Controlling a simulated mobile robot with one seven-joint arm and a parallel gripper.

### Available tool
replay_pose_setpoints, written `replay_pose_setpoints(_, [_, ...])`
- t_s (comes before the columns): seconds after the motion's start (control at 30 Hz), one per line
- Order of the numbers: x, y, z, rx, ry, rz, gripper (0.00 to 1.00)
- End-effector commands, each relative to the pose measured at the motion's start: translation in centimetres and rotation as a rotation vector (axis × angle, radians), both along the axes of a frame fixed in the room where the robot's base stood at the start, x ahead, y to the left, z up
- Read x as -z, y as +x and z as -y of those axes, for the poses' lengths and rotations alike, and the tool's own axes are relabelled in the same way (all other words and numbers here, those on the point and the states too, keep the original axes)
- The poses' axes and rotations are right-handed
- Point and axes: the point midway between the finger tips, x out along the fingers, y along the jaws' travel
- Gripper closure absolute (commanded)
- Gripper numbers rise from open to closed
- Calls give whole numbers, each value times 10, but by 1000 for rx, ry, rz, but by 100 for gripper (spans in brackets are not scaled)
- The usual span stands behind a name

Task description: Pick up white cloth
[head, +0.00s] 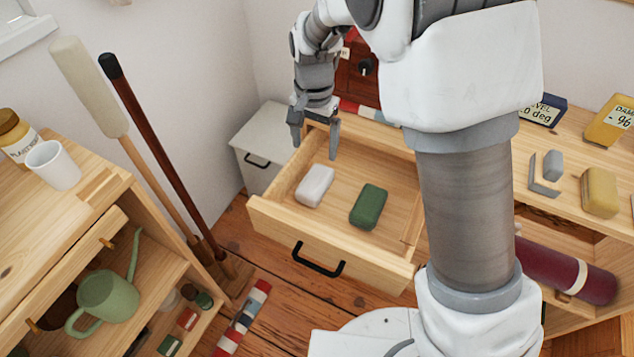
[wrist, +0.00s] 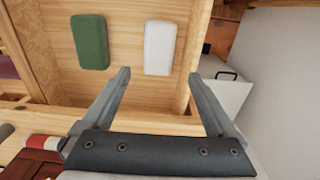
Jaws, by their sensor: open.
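The white cloth (head: 315,185) is a small rounded block lying flat in the open wooden drawer (head: 277,217), left of a green block (head: 368,206). In the wrist view the white cloth (wrist: 159,47) is ahead of the fingertips and roughly between their lines, with the green block (wrist: 89,42) to its left. My gripper (head: 315,142) is open and empty above the back left part of the drawer. In the wrist view my gripper (wrist: 160,75) has its two fingers spread wide, apart from the cloth. Nothing hides the cloth.
The drawer's side wall (wrist: 193,60) runs close to the cloth. A white cabinet (head: 262,135) stands left of the drawer. A shelf (head: 95,215) with a green watering can (head: 105,297) is at the left. Two long-handled tools lean near the wall.

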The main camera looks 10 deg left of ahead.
Motion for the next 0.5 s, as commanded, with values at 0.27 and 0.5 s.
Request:
replay_pose_setpoints(0.27, [61,0,1,0,-1,-1,7])
replay_pose_setpoints(0.5, [77,0,0,-1,0,1,7])
